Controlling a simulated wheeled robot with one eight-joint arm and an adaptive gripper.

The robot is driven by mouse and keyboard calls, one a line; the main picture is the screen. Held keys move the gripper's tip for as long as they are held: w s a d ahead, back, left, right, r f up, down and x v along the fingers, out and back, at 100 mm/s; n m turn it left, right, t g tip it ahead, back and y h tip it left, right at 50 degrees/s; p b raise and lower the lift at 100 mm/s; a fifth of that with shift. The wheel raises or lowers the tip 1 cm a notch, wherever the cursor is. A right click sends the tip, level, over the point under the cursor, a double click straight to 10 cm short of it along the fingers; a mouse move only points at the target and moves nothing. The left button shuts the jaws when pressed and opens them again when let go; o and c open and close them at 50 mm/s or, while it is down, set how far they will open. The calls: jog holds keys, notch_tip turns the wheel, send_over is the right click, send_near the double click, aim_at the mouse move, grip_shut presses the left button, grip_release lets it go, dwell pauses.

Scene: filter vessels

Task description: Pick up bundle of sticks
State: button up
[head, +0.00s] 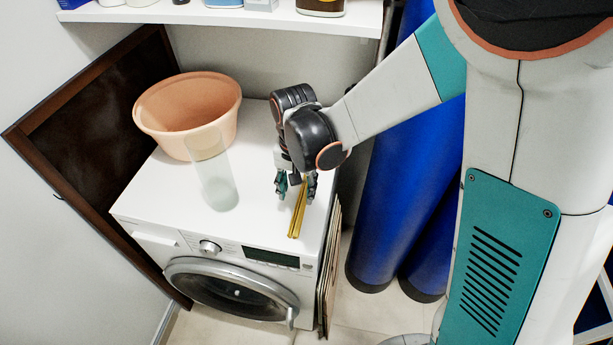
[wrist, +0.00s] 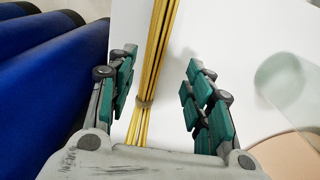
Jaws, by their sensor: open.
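The bundle of sticks (head: 298,212) is thin and yellow and lies on top of the white washing machine, near its right side. In the wrist view the bundle (wrist: 158,50) runs lengthwise between my open fingers, with a band around it. My gripper (head: 297,187) is open and points down over the bundle's far part. In the wrist view my gripper (wrist: 160,90) has teal pads on both sides of the sticks, with a gap on each side. The bundle's near end in the wrist view is hidden by my gripper's body.
A frosted glass cylinder (head: 215,182) stands left of my gripper, and a peach basin (head: 180,112) sits behind it. The washing machine (head: 160,205) has bare top at the front left. Blue cylinders (head: 395,200) stand to the right. A shelf (head: 230,17) hangs above.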

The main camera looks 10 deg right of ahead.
aim_at(300, 203)
jog(key=shift+s+d+f+b, duration=0.15)
jog(key=shift+f+b, duration=0.55)
jog(key=shift+f, duration=0.85)
jog(key=shift+d+f+b, duration=0.2)
jog(key=shift+f+b, duration=0.45)
jog(key=shift+f, duration=0.85)
jog(key=shift+r, duration=0.1)
grip_shut()
